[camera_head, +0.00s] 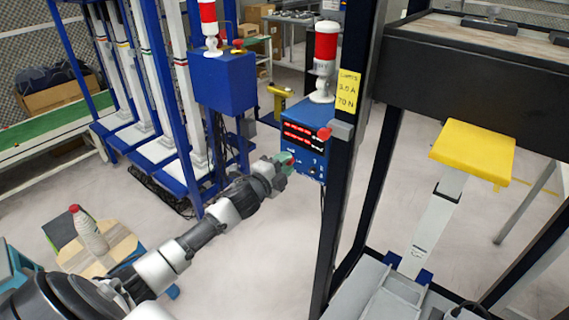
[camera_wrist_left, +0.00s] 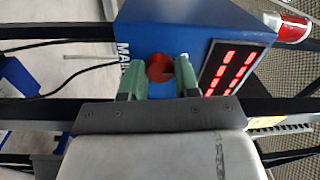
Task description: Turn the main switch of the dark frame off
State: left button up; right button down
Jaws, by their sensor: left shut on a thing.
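The dark frame (camera_head: 337,225) stands right of centre in the head view. A blue control box (camera_head: 309,118) with red lit digits is mounted on it. The main switch (camera_wrist_left: 159,68) is a round red knob on the box face, beside white lettering that starts "MA". My left gripper (camera_head: 284,163) reaches the lower left of the box face. In the wrist view its green fingers (camera_wrist_left: 159,77) stand on both sides of the knob and are shut on it. The knob's turn angle cannot be read. My right gripper is not in view.
A red and white lamp (camera_head: 325,55) tops the box. A yellow limits label (camera_head: 347,90) is on the post. Another blue box (camera_head: 223,80) with its own lamp stands on a blue frame to the left. A bottle (camera_head: 89,232) stands on a stool. Open floor lies between.

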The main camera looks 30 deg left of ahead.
pick_arm(q)
jog(key=o, duration=0.9)
jog(key=shift+o, duration=0.2)
jog(key=shift+s, duration=0.1)
jog(key=s+b, duration=0.2)
jog(key=s, duration=0.8)
jog(key=shift+s+a+f, duration=0.3)
jog(key=shift+a+f, duration=0.05)
jog(key=shift+a, duration=0.1)
